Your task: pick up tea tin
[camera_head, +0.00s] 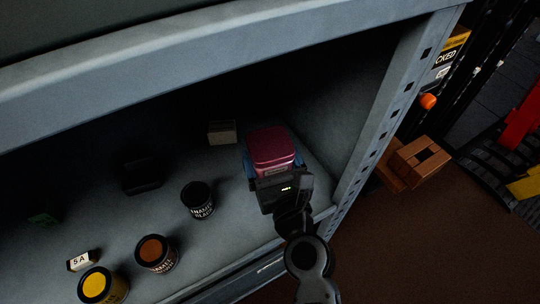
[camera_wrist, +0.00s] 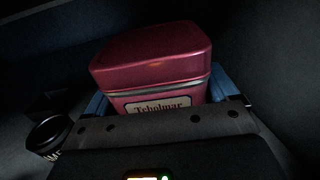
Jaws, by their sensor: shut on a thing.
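The tea tin (camera_head: 271,146) is dark pink-red with a rounded lid and stands inside the grey metal shelf, near its right end. In the wrist view the tin (camera_wrist: 155,58) fills the middle, with a cream label reading something like "Teholmar" on its near side. My gripper (camera_head: 270,166) is shut on the tin, with a blue finger on each side of it. The fingers also show at both sides of the tin in the wrist view (camera_wrist: 160,98). The tin's underside is hidden, so I cannot tell whether it touches the shelf.
A black can (camera_head: 198,201), a brown-topped can (camera_head: 154,254) and a yellow-topped can (camera_head: 97,286) stand left of my gripper. A small box (camera_head: 221,132) is behind, left of the tin. The shelf's perforated upright (camera_head: 383,135) is close on the right, and its top beam (camera_head: 200,52) runs above.

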